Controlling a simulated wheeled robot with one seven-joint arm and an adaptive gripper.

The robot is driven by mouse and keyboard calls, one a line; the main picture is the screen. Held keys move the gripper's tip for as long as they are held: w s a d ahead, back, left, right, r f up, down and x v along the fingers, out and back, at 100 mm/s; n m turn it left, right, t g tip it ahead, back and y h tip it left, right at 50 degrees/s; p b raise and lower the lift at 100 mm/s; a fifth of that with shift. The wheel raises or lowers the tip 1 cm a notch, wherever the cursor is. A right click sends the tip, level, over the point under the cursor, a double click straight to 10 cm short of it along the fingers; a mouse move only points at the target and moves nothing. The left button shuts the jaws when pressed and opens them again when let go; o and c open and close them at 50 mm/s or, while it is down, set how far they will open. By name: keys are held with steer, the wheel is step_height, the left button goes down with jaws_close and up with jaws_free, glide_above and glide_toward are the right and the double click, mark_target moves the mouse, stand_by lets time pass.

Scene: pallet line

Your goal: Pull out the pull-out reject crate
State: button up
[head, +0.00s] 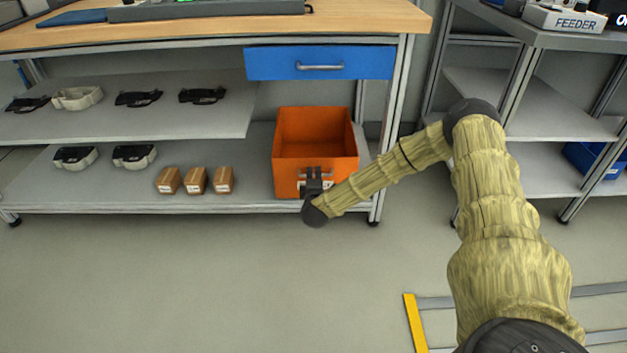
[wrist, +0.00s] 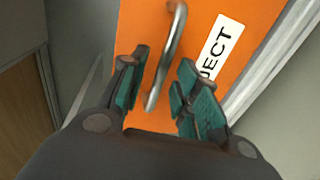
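The orange reject crate (head: 315,135) stands on the lower shelf under the workbench, at the right end, open at the top. Its front carries a metal bar handle, seen in the wrist view (wrist: 170,60), and a white label (wrist: 220,48) of which "JECT" can be read. My gripper (head: 314,178) is at the crate's front, over the handle. In the wrist view its two teal-padded fingers (wrist: 163,92) are apart, with the lower part of the handle between them. The left finger is close to the bar; I cannot tell whether it touches.
A closed blue drawer (head: 320,63) hangs above the crate. Small brown boxes (head: 195,181) stand on the lower shelf (head: 100,203) to its left. A bench leg (head: 386,150) is close on its right. The floor (head: 210,280) in front is clear.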

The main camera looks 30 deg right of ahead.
steer(key=shift+x, duration=0.75)
jaws_close()
steer(key=shift+s+a+r, duration=0.1)
steer(key=shift+a, duration=0.05)
